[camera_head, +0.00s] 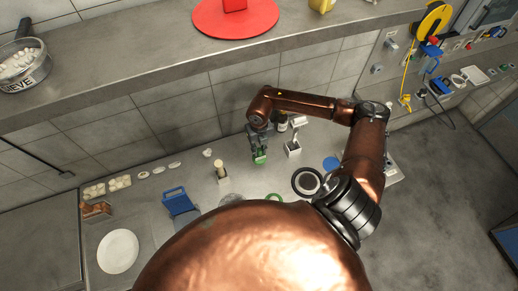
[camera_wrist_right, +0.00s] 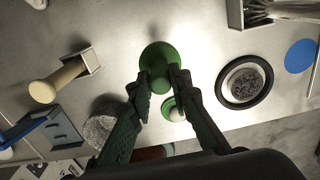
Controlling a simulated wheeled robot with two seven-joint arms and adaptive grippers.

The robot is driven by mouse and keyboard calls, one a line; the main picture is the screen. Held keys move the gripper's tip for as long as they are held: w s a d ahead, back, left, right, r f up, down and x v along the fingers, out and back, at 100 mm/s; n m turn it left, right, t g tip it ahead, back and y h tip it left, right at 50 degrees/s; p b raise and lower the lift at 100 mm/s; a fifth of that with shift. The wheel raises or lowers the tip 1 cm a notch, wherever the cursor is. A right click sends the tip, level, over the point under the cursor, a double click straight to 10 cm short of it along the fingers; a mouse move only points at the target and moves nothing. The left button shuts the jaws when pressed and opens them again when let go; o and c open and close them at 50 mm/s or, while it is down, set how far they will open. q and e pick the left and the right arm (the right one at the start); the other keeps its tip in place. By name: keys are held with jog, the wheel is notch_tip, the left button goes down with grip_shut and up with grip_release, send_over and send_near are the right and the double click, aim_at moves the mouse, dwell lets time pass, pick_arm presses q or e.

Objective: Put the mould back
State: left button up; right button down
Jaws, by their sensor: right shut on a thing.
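A green mould (camera_wrist_right: 158,55) with a round, flared end and a narrower grip sits between the fingertips of my right gripper (camera_wrist_right: 160,84). The gripper is shut on its grip. In the head view the right gripper (camera_head: 258,148) reaches in from the right, over the back of the grey counter, with the green mould (camera_head: 260,157) below its fingers. Whether the mould touches the counter is hard to tell. My left gripper is out of view.
A pale-handled tool in a small holder (camera_head: 223,181) stands left of the gripper, and a blue rack (camera_head: 179,201) farther left. A black-rimmed bowl (camera_head: 307,181), a box of utensils (camera_head: 292,149) and a blue disc (camera_head: 331,163) lie to the right. A green ring (camera_head: 274,198) lies in front.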

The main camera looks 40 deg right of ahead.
jog(key=shift+f+b, duration=4.2)
jog(key=shift+f, duration=1.3)
jog(key=shift+f, duration=0.25)
jog(key=c, duration=1.7)
grip_release()
jog(key=shift+r, duration=0.1)
notch_tip(320, 180, up, 12)
jog(key=shift+f, duration=0.1)
